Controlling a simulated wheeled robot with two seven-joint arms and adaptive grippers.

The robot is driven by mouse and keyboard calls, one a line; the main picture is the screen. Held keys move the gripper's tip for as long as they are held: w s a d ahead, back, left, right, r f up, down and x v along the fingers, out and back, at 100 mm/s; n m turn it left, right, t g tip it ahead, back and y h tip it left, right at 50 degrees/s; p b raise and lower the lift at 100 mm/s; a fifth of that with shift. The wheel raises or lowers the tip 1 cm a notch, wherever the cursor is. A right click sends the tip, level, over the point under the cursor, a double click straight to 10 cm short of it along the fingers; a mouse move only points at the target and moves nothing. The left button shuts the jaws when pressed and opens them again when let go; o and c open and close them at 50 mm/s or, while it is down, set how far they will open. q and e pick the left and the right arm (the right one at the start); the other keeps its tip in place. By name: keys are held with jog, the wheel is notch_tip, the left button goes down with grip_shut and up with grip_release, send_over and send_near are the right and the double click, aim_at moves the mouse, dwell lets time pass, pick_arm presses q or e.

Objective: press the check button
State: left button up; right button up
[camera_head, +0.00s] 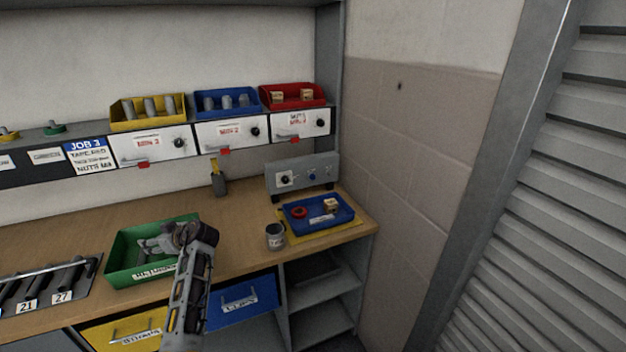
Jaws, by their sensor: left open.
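A grey control box (302,175) stands at the back right of the bench. Its front has a dark knob on a white plate (285,180) and a small blue round button (312,175). Any lettering on it is too small to read, so I cannot tell for sure which part is the check button. My left gripper (152,246) is open over the green bin, well to the left of the box and apart from it. My arm hides part of the bin. My right gripper is out of view.
A blue tray (335,222) with a red ring and a small box lies in front of the control box. A grey can (275,236) stands left of the tray. The green bin (115,270) is under my gripper. Yellow, blue and red bins line the shelf above.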

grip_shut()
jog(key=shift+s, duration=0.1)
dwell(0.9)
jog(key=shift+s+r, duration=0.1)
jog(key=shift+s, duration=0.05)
